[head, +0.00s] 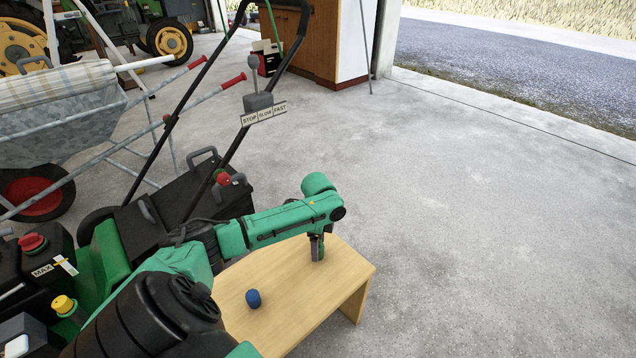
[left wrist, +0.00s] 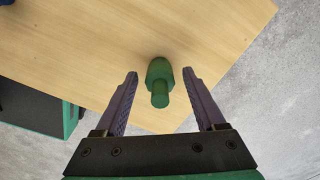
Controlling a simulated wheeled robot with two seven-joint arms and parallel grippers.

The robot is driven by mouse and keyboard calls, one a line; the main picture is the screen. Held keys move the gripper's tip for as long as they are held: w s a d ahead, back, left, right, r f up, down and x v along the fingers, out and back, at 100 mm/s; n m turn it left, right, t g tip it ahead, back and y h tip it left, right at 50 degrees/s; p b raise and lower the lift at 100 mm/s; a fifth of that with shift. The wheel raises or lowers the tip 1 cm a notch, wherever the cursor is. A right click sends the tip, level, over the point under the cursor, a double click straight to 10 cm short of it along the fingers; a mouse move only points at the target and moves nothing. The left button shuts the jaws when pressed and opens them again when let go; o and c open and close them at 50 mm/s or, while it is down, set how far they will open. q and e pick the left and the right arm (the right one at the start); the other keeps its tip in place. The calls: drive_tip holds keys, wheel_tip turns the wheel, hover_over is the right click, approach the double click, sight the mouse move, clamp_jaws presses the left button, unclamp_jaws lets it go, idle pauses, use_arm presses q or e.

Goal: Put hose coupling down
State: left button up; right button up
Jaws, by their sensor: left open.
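The green hose coupling (left wrist: 160,80) shows in the left wrist view, on the wooden bench top (left wrist: 95,40) near its edge. It lies between the two fingertips of my left gripper (left wrist: 160,88), with a gap on each side. The left gripper is open and looks down on the coupling. In the head view my left gripper (head: 317,248) is low over the far part of the wooden bench (head: 285,300), and I cannot clearly make out the coupling there. My right gripper is not in view.
A small blue cylinder (head: 253,298) stands on the bench, nearer and to the left. A lawn mower (head: 165,205) and a wheelbarrow (head: 60,125) stand at the left. The concrete floor (head: 480,220) to the right is clear.

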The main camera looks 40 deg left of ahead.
use_arm(q)
wheel_tip(320, 180, up, 11)
drive_tip(key=p, duration=0.3)
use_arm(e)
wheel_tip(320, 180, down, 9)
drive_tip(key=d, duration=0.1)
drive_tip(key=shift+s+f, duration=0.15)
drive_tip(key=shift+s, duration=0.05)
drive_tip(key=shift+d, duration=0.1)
